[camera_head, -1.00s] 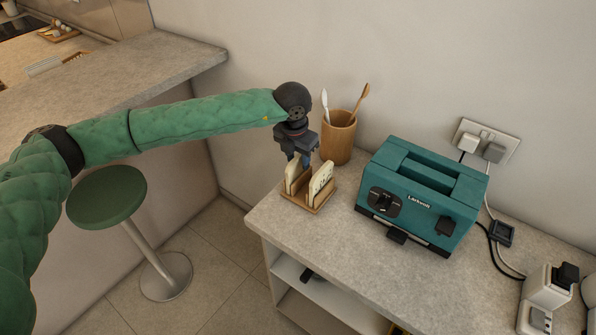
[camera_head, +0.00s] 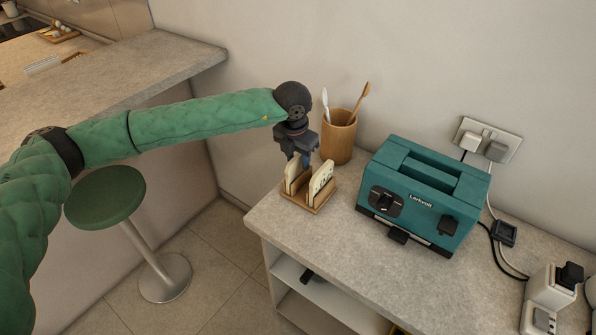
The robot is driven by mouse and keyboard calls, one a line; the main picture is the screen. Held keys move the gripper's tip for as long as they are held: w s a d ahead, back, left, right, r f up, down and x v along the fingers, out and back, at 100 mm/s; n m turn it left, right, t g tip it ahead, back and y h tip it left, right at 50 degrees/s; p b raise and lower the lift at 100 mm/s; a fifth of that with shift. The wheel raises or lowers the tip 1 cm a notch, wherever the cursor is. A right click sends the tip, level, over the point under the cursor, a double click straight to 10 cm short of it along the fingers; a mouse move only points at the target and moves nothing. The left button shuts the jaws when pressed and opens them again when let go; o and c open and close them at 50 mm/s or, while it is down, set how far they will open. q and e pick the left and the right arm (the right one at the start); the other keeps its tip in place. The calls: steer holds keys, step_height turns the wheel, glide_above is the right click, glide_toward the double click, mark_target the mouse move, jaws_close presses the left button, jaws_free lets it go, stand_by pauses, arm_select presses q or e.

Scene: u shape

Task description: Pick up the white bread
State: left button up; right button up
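Two pale slices of white bread stand upright in a small wooden rack on the counter, in the head view. The left slice (camera_head: 293,171) is partly hidden by my gripper, and the right slice (camera_head: 321,181) shows its face. The wooden rack (camera_head: 311,207) sits near the counter's left end. My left gripper (camera_head: 303,163) points down just above and between the slices, at the rack's back. Its fingertips are small and partly hidden, so I cannot tell whether they touch bread or how far apart they are. My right gripper is not in view.
A wooden cup (camera_head: 338,136) with two utensils stands close behind the rack. A teal toaster (camera_head: 424,196) is to the right, with plugs and cables beyond it. The counter's front (camera_head: 330,250) is clear. A green stool (camera_head: 105,194) stands on the floor at left.

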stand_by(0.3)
arm_select(q)
steer(key=c, duration=0.8)
